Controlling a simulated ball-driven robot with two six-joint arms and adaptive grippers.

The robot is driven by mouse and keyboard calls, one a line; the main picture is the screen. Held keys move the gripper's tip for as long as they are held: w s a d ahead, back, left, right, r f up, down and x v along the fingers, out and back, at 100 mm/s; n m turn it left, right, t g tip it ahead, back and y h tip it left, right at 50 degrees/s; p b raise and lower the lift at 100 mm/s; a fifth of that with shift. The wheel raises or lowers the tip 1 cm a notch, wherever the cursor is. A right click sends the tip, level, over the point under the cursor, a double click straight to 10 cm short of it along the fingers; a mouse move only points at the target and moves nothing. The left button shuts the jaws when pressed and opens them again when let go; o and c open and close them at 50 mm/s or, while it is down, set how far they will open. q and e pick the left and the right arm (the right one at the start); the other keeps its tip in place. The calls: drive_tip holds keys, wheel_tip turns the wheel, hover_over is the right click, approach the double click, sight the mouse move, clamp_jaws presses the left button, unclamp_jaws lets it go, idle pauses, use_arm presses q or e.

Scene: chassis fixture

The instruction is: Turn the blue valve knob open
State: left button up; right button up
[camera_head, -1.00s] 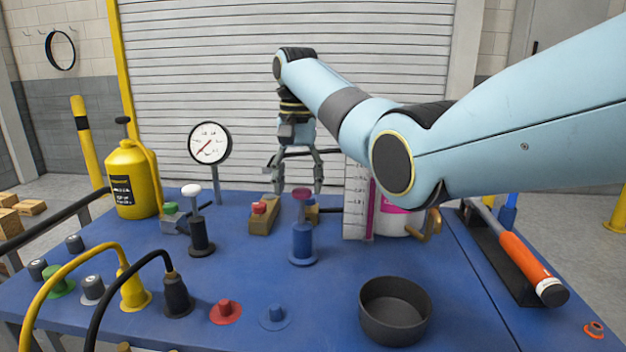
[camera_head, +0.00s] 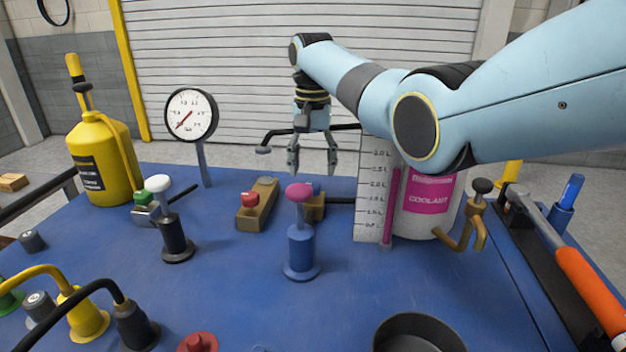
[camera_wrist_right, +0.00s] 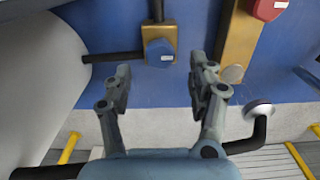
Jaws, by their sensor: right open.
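The blue valve knob (camera_wrist_right: 160,52) sits on a brass valve body (camera_wrist_right: 160,32) with black pipes, in the right wrist view. In the head view only a bit of the blue knob (camera_head: 316,188) shows, mostly hidden behind a pink-topped blue post (camera_head: 300,240); its brass body (camera_head: 316,208) shows beside the post. My right gripper (camera_head: 312,170) is open and empty, pointing down above and behind the knob in the head view. In the right wrist view its fingertips (camera_wrist_right: 161,72) stand apart, with the knob just beyond the gap between them. My left gripper is not in view.
A red knob (camera_head: 249,199) on a second brass body stands to the left. The coolant container (camera_head: 425,205) and its scale board (camera_head: 372,205) stand close on the right. A black crank (camera_wrist_right: 258,125) is near the right finger. Open blue bench (camera_head: 240,285) lies in front.

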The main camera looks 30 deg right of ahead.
sight(313, 184)
wheel_tip(313, 184, down, 3)
drive_tip(key=shift+f, duration=0.1)
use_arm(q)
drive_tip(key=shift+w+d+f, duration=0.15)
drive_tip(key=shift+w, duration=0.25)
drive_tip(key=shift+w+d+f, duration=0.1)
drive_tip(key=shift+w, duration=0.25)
use_arm(e)
drive_tip(key=shift+f, duration=0.55)
drive_tip(key=c, duration=1.1)
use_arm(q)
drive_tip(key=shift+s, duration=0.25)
use_arm(e)
drive_tip(key=shift+c, duration=0.2)
